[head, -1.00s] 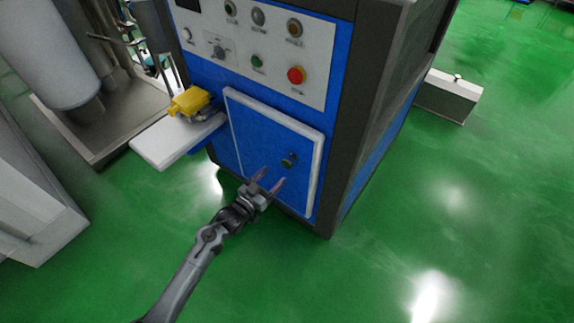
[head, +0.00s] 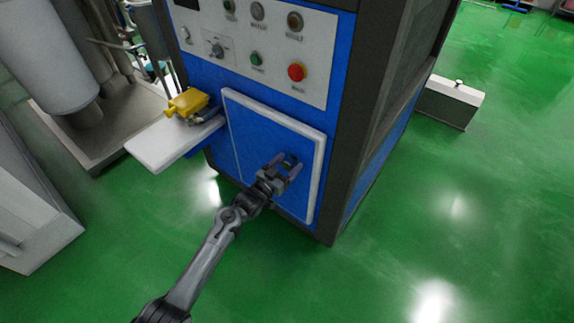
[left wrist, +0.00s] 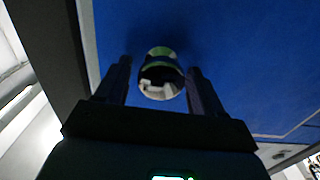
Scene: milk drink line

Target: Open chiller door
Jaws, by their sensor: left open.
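The chiller door (head: 262,134) is a blue panel with a white frame, low on the front of the blue and dark grey chiller cabinet. It looks shut. Its small round knob (left wrist: 161,75), shiny with a green ring, shows in the left wrist view. My left gripper (head: 286,162) is open in front of the door's right part and partly hides the knob in the head view. In the left wrist view the open fingers (left wrist: 160,78) stand on either side of the knob. I see no clear contact between them. My right gripper is not in view.
A control panel (head: 275,75) with knobs and a red button sits above the door. A white shelf (head: 160,146) with a yellow device (head: 187,102) juts out left of the door. Green floor (head: 400,220) is clear to the right.

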